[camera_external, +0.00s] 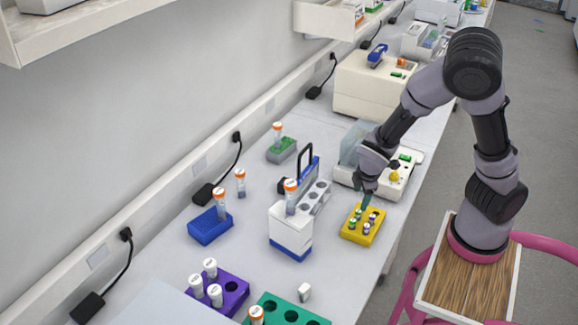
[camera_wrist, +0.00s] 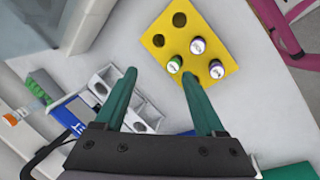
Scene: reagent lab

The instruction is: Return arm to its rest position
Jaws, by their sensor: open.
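My gripper (camera_wrist: 160,95) shows in the wrist view with two teal fingers spread apart and nothing between them. In the external view my gripper (camera_external: 368,200) hangs from my arm, pointing down just above or beside the yellow rack (camera_external: 352,236). In the wrist view the yellow rack (camera_wrist: 216,42) lies beyond the fingertips. Several small capped vials sit in it, and some of its holes are empty. One fingertip appears near the rack's edge; I cannot tell whether it touches.
A white and blue holder (camera_external: 290,228) with a tube stands left of the yellow rack. Purple (camera_external: 234,291), blue (camera_external: 209,228) and green (camera_external: 312,318) racks stand nearby. A white device (camera_external: 409,172) is close behind my gripper.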

